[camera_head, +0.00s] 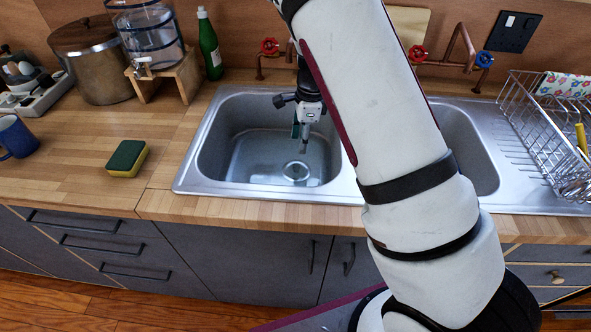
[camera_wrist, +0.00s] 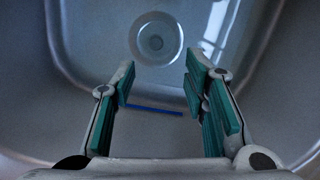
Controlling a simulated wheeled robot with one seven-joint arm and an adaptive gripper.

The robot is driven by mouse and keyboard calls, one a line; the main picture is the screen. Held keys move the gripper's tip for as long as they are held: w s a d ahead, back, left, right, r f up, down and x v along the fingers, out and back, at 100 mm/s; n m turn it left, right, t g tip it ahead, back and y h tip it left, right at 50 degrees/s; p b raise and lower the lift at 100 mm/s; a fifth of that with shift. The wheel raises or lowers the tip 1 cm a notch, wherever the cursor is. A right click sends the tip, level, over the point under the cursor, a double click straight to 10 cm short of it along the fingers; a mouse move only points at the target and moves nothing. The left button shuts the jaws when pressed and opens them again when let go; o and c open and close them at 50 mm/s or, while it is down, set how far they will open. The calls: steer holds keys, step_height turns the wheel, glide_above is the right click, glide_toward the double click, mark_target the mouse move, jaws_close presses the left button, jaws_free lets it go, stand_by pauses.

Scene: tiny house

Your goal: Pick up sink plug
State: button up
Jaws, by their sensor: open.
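A round grey metallic piece, which looks like the sink plug (camera_head: 296,172), sits at the drain on the floor of the left basin. In the wrist view the plug (camera_wrist: 157,40) shows as a disc with a ringed centre, beyond my fingertips. I cannot tell plug from drain rim clearly. My gripper (camera_wrist: 160,84) is open, its green-padded fingers apart with nothing held between them. In the head view my gripper (camera_head: 303,140) points down inside the left basin, above the plug and apart from it.
The left basin's walls (camera_head: 215,152) surround my gripper. A thin blue strip (camera_wrist: 155,110) shows between the fingers; I cannot tell what it is. A sponge (camera_head: 128,158) and blue mug (camera_head: 15,137) lie left on the counter. A wire dish rack (camera_head: 545,140) stands right.

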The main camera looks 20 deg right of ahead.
mark_target(297, 166)
steer(key=f, duration=0.4)
steer(key=shift+a, duration=0.25)
steer(key=shift+s+a+f, duration=0.1)
steer(key=shift+a+f, duration=0.15)
steer(key=shift+f, duration=1.15)
steer(key=shift+s+a+f, duration=0.1)
steer(key=shift+a+f, duration=0.1)
steer(key=shift+f, duration=1.2)
steer(key=shift+c, duration=0.6)
jaws_close()
